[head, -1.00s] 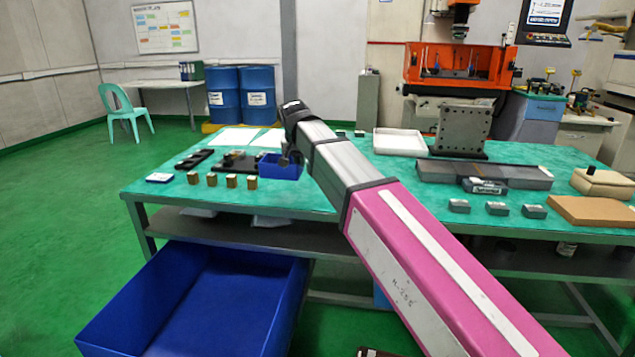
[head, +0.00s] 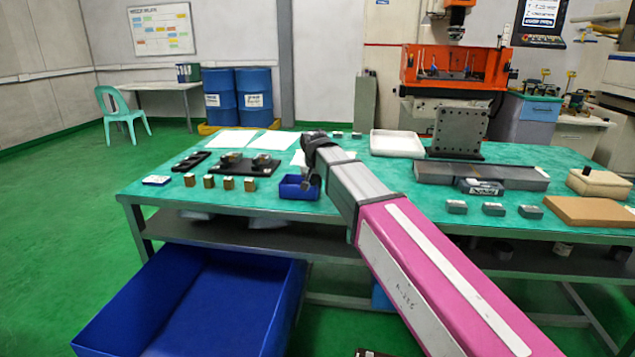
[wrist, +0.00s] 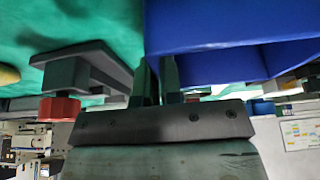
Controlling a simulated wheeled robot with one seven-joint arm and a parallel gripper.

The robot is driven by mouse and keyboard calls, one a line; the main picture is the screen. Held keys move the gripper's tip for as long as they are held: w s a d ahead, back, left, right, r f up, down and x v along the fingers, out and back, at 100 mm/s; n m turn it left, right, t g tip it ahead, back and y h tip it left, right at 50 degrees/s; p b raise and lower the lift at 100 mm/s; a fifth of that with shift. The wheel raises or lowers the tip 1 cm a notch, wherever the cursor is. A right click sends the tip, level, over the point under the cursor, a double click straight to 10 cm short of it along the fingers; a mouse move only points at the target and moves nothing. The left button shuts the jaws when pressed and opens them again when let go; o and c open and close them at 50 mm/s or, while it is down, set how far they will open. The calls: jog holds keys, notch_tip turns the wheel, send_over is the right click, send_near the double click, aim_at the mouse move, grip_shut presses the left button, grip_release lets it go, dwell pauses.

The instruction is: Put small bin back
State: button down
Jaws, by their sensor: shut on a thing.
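The small blue bin (head: 298,188) is at the front edge of the green table in the head view, left of the end of my arm. In the wrist view the bin (wrist: 225,28) fills the upper right. My gripper (wrist: 158,72) is shut on the bin's near wall, with one finger on each side of it. In the head view the fingers are mostly hidden behind my wrist. I cannot tell whether the bin's base touches the tabletop or hangs just above it.
A black fixture plate (head: 236,169) with metal parts lies left of the bin, with several small brass blocks (head: 208,182) in front of it. Papers (head: 276,140) lie behind. A white tray (head: 397,143) stands further right. A large blue crate (head: 190,310) sits below the table's front.

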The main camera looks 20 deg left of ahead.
jog(key=c, duration=1.3)
grip_release()
jog(key=shift+f, duration=0.1)
jog(key=v, duration=1.2)
